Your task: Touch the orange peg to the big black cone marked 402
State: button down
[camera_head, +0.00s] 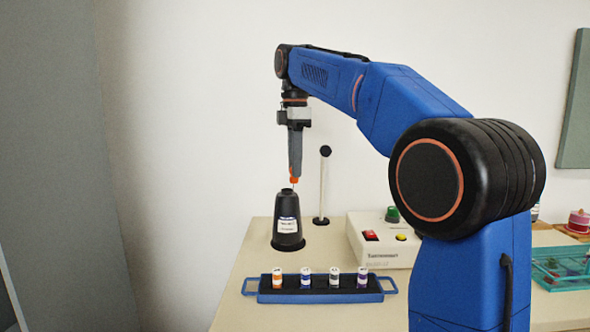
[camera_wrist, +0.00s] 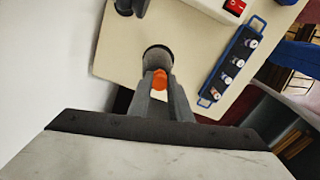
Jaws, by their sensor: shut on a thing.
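The big black cone (camera_head: 287,210) stands upright at the counter's back left, with a white label too small to read. My gripper (camera_head: 295,172) points down right above it and is shut on the orange peg (camera_head: 294,181). Only a little of the peg shows below the fingers, near the cone's top. I cannot tell whether they touch. In the wrist view the orange peg (camera_wrist: 159,78) sits between the fingertips (camera_wrist: 160,95), with a white part on it. The cone's dark round shape (camera_wrist: 157,56) shows just beyond, partly hidden by the peg and fingers.
A blue-handled rack (camera_head: 320,296) with several small capped tubes lies in front of the cone. A white post with a black ball (camera_head: 325,152) stands right behind it. A control box (camera_head: 377,254) with buttons is at right, and a teal basket (camera_head: 560,284) farther right.

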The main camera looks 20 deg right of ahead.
jog(key=shift+r, duration=1.45)
